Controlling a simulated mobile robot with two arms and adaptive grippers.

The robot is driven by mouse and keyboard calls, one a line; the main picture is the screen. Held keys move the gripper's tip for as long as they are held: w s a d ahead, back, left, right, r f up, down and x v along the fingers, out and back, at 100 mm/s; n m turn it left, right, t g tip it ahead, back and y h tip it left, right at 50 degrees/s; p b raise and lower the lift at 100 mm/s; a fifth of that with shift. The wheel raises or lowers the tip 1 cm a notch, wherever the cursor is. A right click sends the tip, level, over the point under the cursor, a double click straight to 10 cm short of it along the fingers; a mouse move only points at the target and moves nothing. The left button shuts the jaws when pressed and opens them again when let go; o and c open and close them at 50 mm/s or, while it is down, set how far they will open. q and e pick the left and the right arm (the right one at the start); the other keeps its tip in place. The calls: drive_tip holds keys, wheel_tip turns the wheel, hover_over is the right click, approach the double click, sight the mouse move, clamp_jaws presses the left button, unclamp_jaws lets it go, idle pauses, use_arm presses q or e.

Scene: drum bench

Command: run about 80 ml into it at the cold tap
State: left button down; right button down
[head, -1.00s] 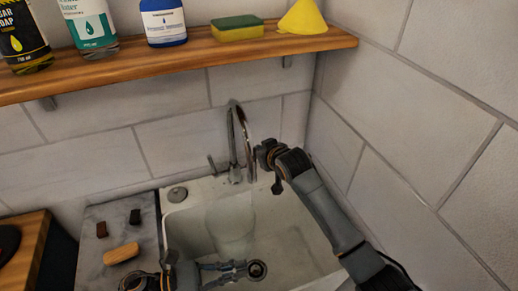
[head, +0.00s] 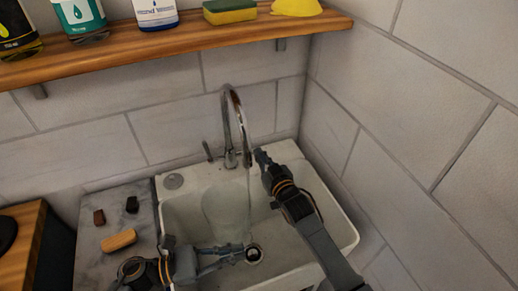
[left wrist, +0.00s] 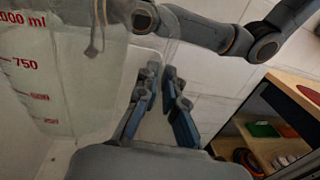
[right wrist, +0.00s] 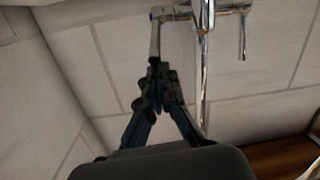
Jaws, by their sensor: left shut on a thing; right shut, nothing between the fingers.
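A clear jug (head: 222,212) with red marks stands in the sink below the tap; it also shows in the left wrist view (left wrist: 50,75). Its water level is not clear. My left gripper (head: 205,262) is shut on the jug low at its front; the grip itself is hard to make out. The chrome tap (head: 228,105) arches over the sink, and a thin stream (head: 248,195) falls at the jug's right side; whether it all lands inside I cannot tell. My right gripper (head: 262,157) is shut and empty beside the tap, its tips against or close to the blue-marked lever (right wrist: 155,40).
The other lever (head: 207,150) stands at the tap's left. A wooden shelf (head: 190,45) with bottles and a sponge (head: 230,11) runs above. The tiled right wall is close to my right arm.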

drive_tip(key=shift+s+d+f, duration=0.1)
drive_tip(key=shift+s+f, duration=0.15)
drive_tip(key=shift+f, duration=0.3)
wheel_tip(320, 180, up, 4)
use_arm(q)
drive_tip(key=shift+r, duration=0.1)
drive_tip(key=shift+w+d, duration=0.15)
drive_tip(key=shift+w, duration=0.05)
drive_tip(key=w+d, duration=0.5)
drive_tip(key=w, duration=0.2)
drive_tip(key=shift+w+d, duration=0.3)
use_arm(e)
drive_tip(key=s+d+f, duration=0.2)
drive_tip(key=s, duration=0.7)
drive_tip(key=shift+d, duration=0.35)
